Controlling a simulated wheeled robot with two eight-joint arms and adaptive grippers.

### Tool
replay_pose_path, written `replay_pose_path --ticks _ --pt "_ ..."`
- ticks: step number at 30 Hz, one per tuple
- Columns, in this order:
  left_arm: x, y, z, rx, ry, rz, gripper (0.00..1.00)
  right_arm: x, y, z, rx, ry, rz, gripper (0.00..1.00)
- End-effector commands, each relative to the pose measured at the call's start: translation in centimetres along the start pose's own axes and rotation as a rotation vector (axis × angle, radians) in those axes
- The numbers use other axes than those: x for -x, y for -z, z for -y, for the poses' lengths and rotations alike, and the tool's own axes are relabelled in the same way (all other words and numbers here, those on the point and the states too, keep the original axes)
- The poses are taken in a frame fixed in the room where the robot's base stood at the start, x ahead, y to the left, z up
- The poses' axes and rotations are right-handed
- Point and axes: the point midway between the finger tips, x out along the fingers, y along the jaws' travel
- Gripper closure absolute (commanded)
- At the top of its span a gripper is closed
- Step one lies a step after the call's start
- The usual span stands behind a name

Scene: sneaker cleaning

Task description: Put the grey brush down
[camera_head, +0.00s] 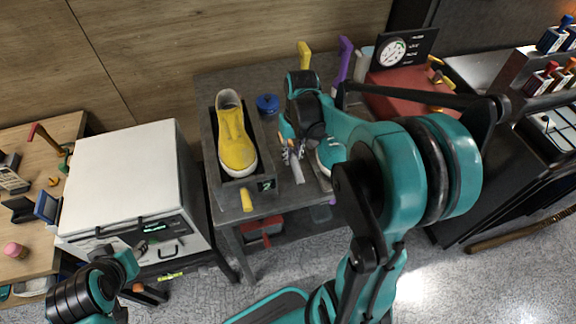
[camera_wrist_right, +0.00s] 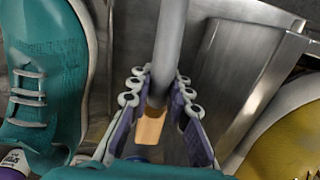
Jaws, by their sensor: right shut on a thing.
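My right gripper (camera_head: 291,153) is over the grey table (camera_head: 226,200), between the yellow sneaker and the teal sneaker. In the right wrist view its fingers (camera_wrist_right: 158,105) are closed around the grey brush (camera_wrist_right: 171,45), a grey shaft with a tan piece at its near end. Part of the brush (camera_head: 298,172) shows below the gripper in the head view. Its bristles are not clearly visible, and I cannot tell whether it touches the table. My left gripper (camera_head: 146,272) is low at the left, in front of the white box; its jaw state is unclear.
The teal sneaker (camera_head: 331,155) is right of the gripper. A blue jar (camera_head: 267,101) stands behind. A red case (camera_head: 396,87) and gauge (camera_head: 394,50) are at the back right. The white box (camera_head: 122,178) stands left.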

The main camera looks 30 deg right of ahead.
Motion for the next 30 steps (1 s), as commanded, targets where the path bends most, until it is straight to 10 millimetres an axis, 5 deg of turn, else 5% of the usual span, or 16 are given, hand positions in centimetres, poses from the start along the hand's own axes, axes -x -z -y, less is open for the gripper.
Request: replay_pose_path --ticks 8,15,27,28,30 --pt "-0.7 -0.5 0.0 0.0 0.0 0.0 0.62 -1.7 1.6 0.8 0.0 0.0 0.0 1.0" --pt "-2.0 -1.4 0.0 0.0 0.0 0.0 0.62 -5.1 1.6 0.5 0.0 0.0 0.0 1.0" --pt "-2.2 -1.6 0.0 0.0 0.0 0.0 0.62 -5.5 1.6 0.5 0.0 0.0 0.0 1.0" --pt "-2.1 -1.5 0.0 0.0 0.0 0.0 0.62 -5.4 1.6 0.5 0.0 0.0 0.0 0.75" --pt "-2.1 -1.5 0.0 0.0 0.0 0.0 0.62 -5.4 1.6 0.5 0.0 0.0 0.0 0.61"
